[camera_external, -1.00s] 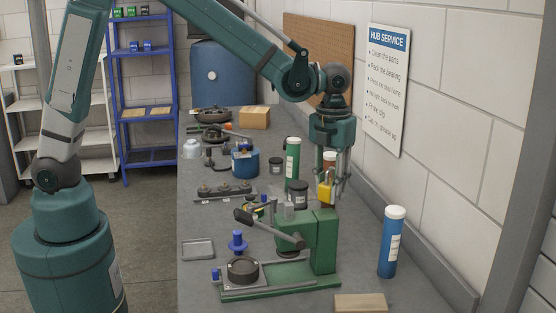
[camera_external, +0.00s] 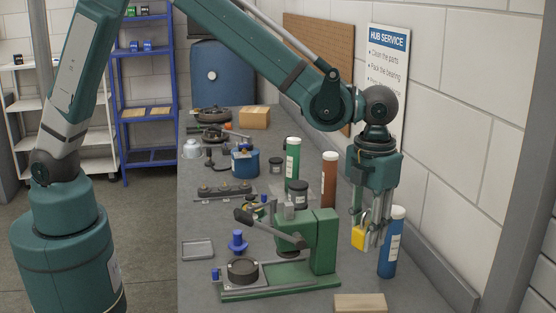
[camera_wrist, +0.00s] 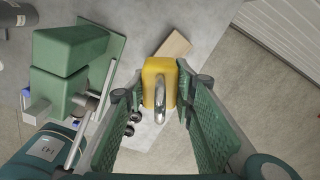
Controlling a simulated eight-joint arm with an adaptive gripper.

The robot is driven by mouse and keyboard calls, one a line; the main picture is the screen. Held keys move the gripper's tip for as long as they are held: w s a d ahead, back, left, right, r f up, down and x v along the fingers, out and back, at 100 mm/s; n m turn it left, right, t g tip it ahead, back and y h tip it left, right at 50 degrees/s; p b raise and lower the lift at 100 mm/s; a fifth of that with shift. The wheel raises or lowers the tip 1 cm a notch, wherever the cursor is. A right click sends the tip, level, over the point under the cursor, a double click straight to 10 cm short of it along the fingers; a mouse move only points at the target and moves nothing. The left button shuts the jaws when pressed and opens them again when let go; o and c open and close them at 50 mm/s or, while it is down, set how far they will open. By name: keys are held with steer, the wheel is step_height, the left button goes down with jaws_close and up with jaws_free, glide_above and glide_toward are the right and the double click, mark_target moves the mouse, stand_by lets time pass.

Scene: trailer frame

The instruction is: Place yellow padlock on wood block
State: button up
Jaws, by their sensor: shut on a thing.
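The yellow padlock (camera_external: 359,237) hangs in my gripper (camera_external: 370,243), which is shut on it above the bench in the external view. In the wrist view the padlock (camera_wrist: 159,84) sits between the green finger pads of my gripper (camera_wrist: 160,100), with its silver shackle toward the camera. The wood block (camera_external: 360,303) lies at the near edge of the bench, lower and nearer the camera than my gripper. In the wrist view the wood block (camera_wrist: 174,46) shows beyond the padlock, partly hidden by it. The padlock is apart from the block.
A green press (camera_external: 318,245) stands left of my gripper. A brown tube (camera_external: 329,180) and a green tube (camera_external: 292,160) stand farther back. The wall runs along the right.

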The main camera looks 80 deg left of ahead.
steer(key=f, duration=0.1)
steer(key=d+f, duration=0.2)
steer(key=f, duration=0.1)
steer(key=shift+s+d+f, duration=0.1)
steer(key=shift+s+d, duration=0.05)
steer(key=shift+d, duration=0.1)
steer(key=shift+f, duration=0.5)
steer(key=shift+f, duration=0.1)
glide_above(361, 302)
steer(key=shift+f, duration=3.05)
steer(key=shift+f, duration=1.85)
steer(key=shift+f, duration=0.1)
